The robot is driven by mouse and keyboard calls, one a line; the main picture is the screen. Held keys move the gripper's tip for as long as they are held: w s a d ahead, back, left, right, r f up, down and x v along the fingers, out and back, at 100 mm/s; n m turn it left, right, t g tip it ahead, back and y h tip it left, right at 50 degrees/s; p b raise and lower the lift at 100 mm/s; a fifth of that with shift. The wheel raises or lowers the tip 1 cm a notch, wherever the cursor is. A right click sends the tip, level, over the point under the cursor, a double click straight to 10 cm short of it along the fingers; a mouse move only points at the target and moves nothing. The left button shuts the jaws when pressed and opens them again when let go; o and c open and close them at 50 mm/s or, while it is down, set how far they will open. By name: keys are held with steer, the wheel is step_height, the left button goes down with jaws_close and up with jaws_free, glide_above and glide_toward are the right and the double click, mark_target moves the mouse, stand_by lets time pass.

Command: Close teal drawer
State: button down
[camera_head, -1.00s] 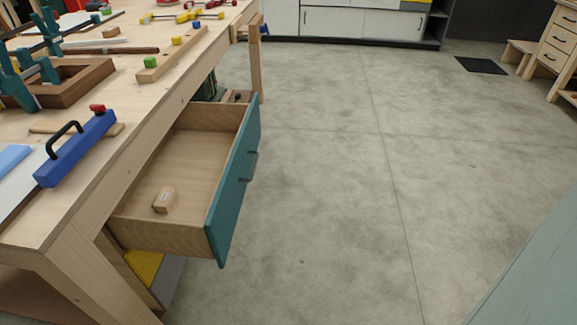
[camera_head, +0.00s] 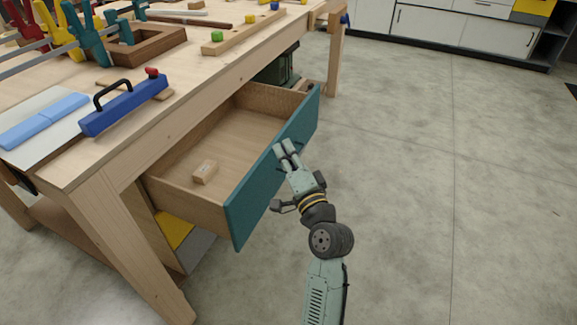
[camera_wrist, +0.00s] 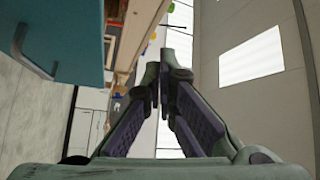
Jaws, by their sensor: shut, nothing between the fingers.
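The teal drawer (camera_head: 272,180) hangs pulled out under the workbench in the head view, its wooden inside open to view. A small wooden block (camera_head: 205,171) lies in it. My gripper (camera_head: 285,149) is shut and empty, with its fingertips at the upper edge of the teal front, on the outer side. I cannot tell whether they touch it. In the wrist view the gripper's fingers (camera_wrist: 158,75) come together at their tips. The teal front (camera_wrist: 60,35) fills the upper left there, with part of its dark handle (camera_wrist: 30,45).
The wooden workbench (camera_head: 130,165) carries a blue tool with a black handle (camera_head: 125,105), clamps and a wooden frame. Its thick leg (camera_head: 135,250) stands at the near side. The grey floor (camera_head: 450,190) to the right is clear. White cabinets (camera_head: 445,28) stand at the back.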

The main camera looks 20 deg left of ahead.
steer(key=d+f+m+g+h, duration=0.15)
steer(key=d+f+m, duration=0.25)
steer(key=d+f, duration=0.55)
steer(key=w+a+p, duration=0.1)
steer(key=w+a, duration=0.2)
steer(key=a, duration=0.3)
steer(key=w+a+f+p, duration=0.1)
steer(key=w+a+p, duration=0.1)
steer(key=w+a, duration=0.2)
steer(key=shift+w+a+p, duration=0.25)
steer(key=shift+a+p, duration=0.05)
steer(key=shift+a, duration=0.85)
steer(key=shift+a+f+t+h, duration=0.1)
steer(key=shift+t+h, duration=0.15)
